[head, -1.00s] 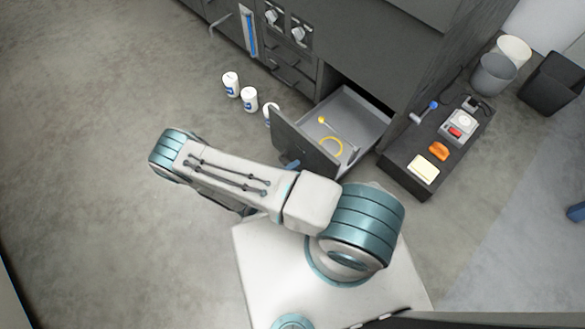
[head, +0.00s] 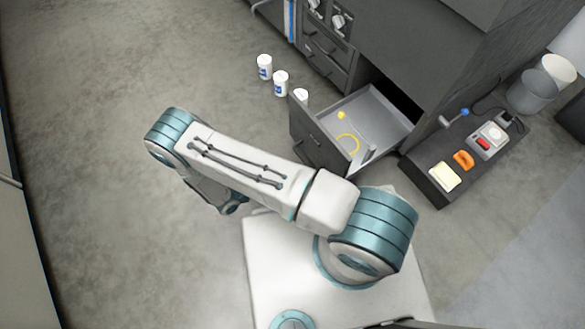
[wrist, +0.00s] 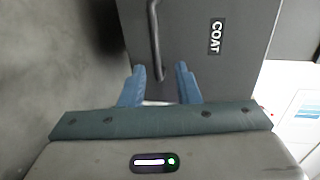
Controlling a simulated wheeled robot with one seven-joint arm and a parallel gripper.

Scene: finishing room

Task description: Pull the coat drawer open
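The coat drawer (head: 383,112) stands pulled well out of the dark cabinet, its grey inside showing in the head view. In the wrist view its dark front (wrist: 195,45) carries the COAT label (wrist: 216,37) and a bar handle (wrist: 155,40). My gripper (wrist: 160,72) is open, with its two blue fingers apart and nothing held. The handle's near end appears between the fingertips in the picture, apart from both fingers; the depth gap is unclear. In the head view my arm hides the gripper.
The drawer holds a yellow ring (head: 347,144) and a yellow-ended tool (head: 341,115). White jars (head: 281,83) stand on the floor left of it. A low dark platform (head: 430,186) with several small items stands to its right. The floor at left is clear.

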